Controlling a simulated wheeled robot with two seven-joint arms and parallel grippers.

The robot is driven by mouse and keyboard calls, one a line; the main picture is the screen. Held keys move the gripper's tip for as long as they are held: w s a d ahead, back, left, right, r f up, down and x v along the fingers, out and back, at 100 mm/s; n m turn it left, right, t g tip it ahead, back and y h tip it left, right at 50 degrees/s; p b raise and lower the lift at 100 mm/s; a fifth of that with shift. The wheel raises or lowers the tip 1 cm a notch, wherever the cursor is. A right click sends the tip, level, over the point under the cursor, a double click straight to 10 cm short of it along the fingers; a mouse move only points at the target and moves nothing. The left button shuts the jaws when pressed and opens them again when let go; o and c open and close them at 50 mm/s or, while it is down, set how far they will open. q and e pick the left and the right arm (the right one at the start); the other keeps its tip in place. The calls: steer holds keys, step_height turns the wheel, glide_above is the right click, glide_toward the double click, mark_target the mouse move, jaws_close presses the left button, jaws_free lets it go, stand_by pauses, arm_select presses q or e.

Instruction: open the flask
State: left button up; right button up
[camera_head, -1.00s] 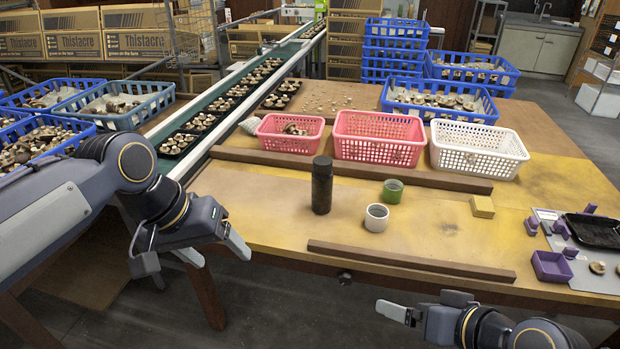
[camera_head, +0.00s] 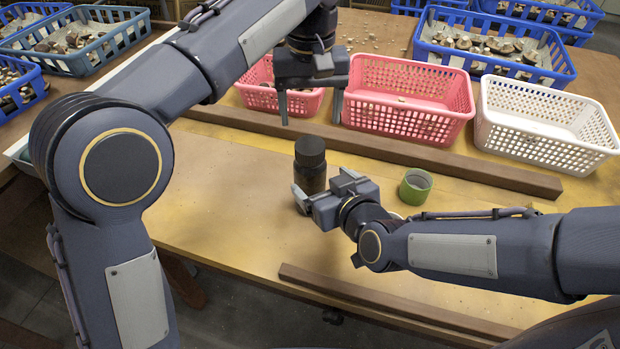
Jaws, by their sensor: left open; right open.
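The flask (camera_head: 310,160) is a dark upright bottle with a black cap, standing on the yellow-brown table top. My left gripper (camera_head: 311,112) is open and empty, its fingers pointing down above and slightly behind the flask's cap in the picture. My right gripper (camera_head: 322,187) comes in from the right, low at the flask's body. It is open, with one finger at the flask's front left and the other at its right. I cannot tell whether either finger touches the flask. The flask's lower part is partly hidden by the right gripper.
A green cup (camera_head: 415,188) stands right of the flask, close to my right arm. The grey-white cup is almost wholly hidden behind that arm. A brown wooden strip (camera_head: 450,163), two pink baskets (camera_head: 408,122) and a white basket (camera_head: 530,145) lie behind. Another strip (camera_head: 390,303) lies in front.

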steer(key=x, duration=0.6)
steer(key=shift+w+a+f, duration=0.1)
steer(key=shift+w+f, duration=0.15)
steer(key=shift+c, duration=0.4)
